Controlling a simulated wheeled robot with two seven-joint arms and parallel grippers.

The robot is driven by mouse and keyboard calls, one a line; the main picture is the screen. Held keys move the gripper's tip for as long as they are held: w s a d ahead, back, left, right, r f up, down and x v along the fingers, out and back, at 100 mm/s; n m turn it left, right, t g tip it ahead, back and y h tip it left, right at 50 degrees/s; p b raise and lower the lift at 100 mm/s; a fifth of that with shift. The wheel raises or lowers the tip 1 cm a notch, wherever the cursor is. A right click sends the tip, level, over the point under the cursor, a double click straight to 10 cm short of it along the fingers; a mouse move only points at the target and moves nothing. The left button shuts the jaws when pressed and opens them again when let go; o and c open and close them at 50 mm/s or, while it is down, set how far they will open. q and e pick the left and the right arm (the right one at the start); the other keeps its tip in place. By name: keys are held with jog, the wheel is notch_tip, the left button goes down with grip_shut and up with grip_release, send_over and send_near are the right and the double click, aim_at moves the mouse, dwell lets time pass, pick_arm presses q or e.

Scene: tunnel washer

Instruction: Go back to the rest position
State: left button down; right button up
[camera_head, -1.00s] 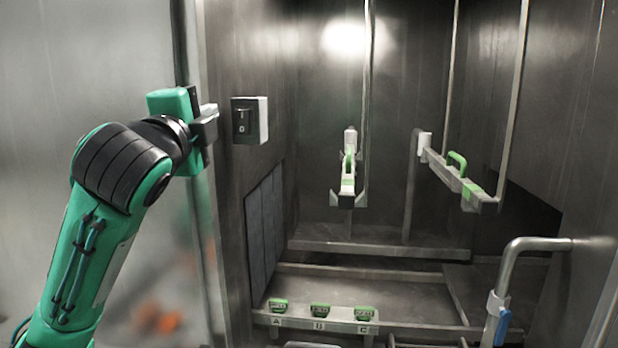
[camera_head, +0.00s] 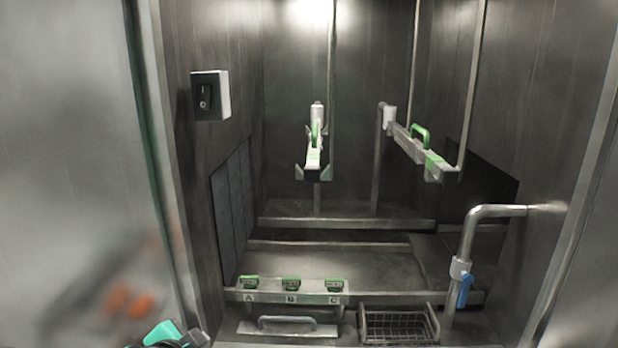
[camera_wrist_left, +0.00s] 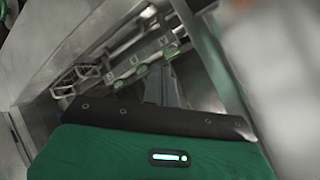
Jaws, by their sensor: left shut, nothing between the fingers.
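My left gripper (camera_wrist_left: 166,85) shows in the left wrist view beyond its green housing, with its dark fingers together and nothing between them. In the head view only a green and black part of my left arm shows at the bottom edge, left of centre. It is low in front of the washer opening and apart from the wall switch. My right gripper is in neither view.
A black rocker switch (camera_head: 203,96) is on the left wall. A wire basket (camera_head: 399,325) and a pipe with a blue valve lever (camera_head: 465,290) stand at right.

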pick_arm(q)
jog(key=s+a+f+n+g, duration=0.1)
jog(key=s+f+n+g, duration=0.3)
jog(key=s+f, duration=0.85)
jog(key=s+a+f+n+g, duration=0.1)
jog(key=s+f+n+g, duration=0.3)
jog(key=s+f, duration=0.85)
notch_tip(320, 180, down, 28)
jog(key=s+g, duration=0.1)
jog(key=s, duration=0.1)
jog(key=s+a+f, duration=0.1)
jog(key=s+f, duration=0.8)
jog(key=s+a+f+m+g+y, duration=0.1)
jog(key=s+a+f, duration=0.1)
jog(key=s+f, duration=0.8)
jog(key=shift+s+a+f, duration=0.25)
